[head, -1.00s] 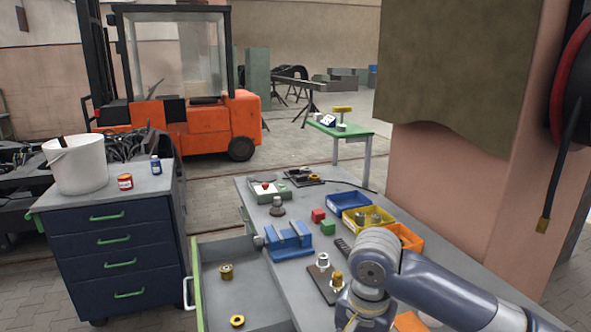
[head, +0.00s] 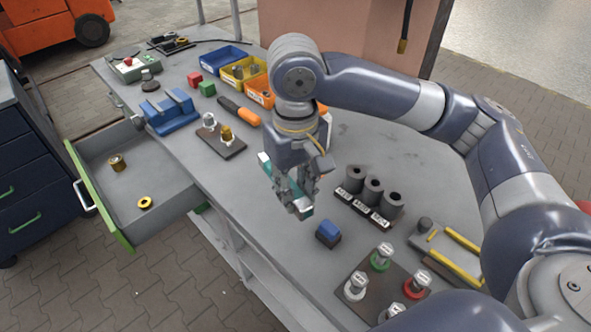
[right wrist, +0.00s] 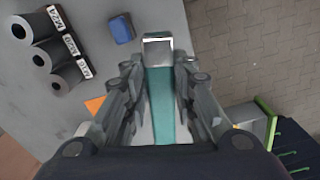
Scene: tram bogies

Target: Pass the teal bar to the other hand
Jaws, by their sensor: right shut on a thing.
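The teal bar (head: 289,187) is long and narrow with a pale end, held above the workbench. My right gripper (head: 301,196) is shut on it. In the right wrist view the teal bar (right wrist: 161,100) lies between the two fingers, with its whitish end beyond the fingertips. Part of the bar is hidden by the fingers in the head view. My left gripper does not show in either view.
The grey workbench (head: 341,137) holds three dark cylinders (head: 373,190), a blue block (head: 328,232), a plate with capped pieces (head: 352,300), yellow-handled tools (head: 450,245), a blue vise (head: 170,112) and bins. An open drawer (head: 135,190) juts out at left.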

